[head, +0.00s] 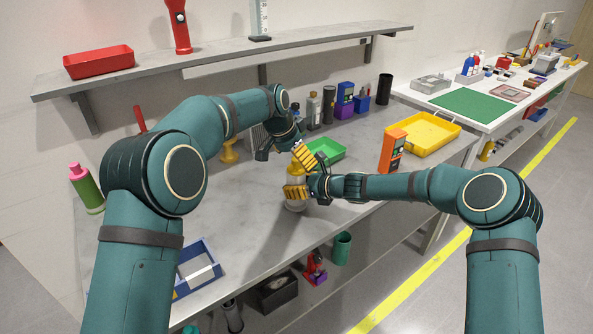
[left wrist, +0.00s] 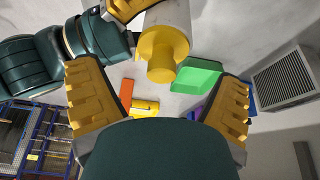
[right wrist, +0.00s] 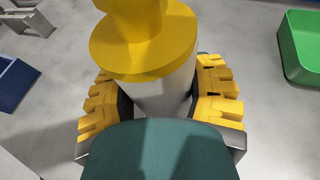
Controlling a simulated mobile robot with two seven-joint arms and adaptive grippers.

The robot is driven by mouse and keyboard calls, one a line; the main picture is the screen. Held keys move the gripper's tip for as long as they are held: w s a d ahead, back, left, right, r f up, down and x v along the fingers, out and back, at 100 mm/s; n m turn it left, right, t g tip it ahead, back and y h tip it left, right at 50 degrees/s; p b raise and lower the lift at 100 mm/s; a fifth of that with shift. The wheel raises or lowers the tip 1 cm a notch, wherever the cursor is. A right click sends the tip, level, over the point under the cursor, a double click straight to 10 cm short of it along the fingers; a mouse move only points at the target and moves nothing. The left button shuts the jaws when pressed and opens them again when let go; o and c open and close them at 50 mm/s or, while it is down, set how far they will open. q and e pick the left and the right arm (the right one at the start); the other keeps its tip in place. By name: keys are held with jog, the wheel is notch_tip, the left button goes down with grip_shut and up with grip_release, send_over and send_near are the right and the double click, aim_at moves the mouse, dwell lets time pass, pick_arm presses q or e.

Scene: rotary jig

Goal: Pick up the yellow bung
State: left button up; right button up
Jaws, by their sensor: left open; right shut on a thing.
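The yellow bung (head: 297,170) sits on top of an upright pale cylindrical container (head: 296,206) above the bench. In the right wrist view the bung (right wrist: 145,45) shows a wide flange and a narrower knob, with the pale body (right wrist: 163,95) below it. My right gripper (head: 297,192) is shut on this container, its yellow fingers on either side. My left gripper (head: 285,155) is open and empty, close above the bung. In the left wrist view the bung (left wrist: 161,58) lies ahead of the left fingers, apart from them. The container's base is partly hidden in the head view.
A green tray (head: 328,153) is just behind the container. An orange device (head: 392,150) and a yellow tray (head: 430,133) stand to the right. A blue tray (head: 200,268) lies at the near left. A wall shelf (head: 220,62) runs above the bench. Bare bench lies left of the container.

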aim_at(298, 164)
pick_arm(q)
jog(key=x, duration=0.3)
jog(key=shift+a, duration=0.1)
jog(key=c, duration=1.4)
jog(key=shift+c, duration=0.3)
